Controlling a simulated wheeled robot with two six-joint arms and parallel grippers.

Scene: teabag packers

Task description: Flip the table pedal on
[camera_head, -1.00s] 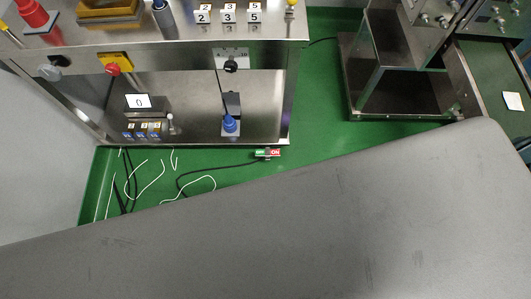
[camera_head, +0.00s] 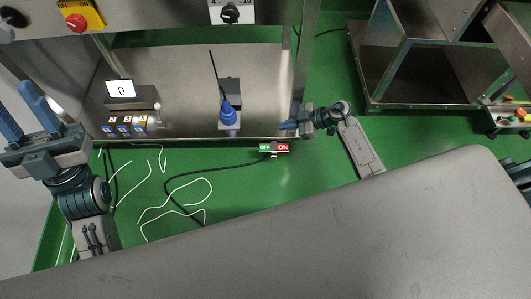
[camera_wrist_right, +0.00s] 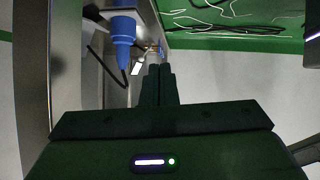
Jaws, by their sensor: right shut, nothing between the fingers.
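The table pedal (camera_head: 274,149) is a small switch box on the green floor in front of the steel table, with a green OFF half on the left and a red ON half on the right. My right gripper (camera_head: 285,126) is shut and empty, just above and right of the pedal in the head view, with its fingers pointing left. Its shut fingers also show in the right wrist view (camera_wrist_right: 159,72); I cannot make out the pedal there. My left gripper (camera_head: 16,94) is at the far left, its two fingers apart, away from the pedal.
The steel table (camera_head: 190,75) carries a blue-tipped device (camera_head: 228,115), close to the right fingers in the wrist view (camera_wrist_right: 124,45). A black cable (camera_head: 215,174) runs from the pedal, near loose white cords (camera_head: 182,196). Green floor (camera_head: 318,95) is clear right of the table.

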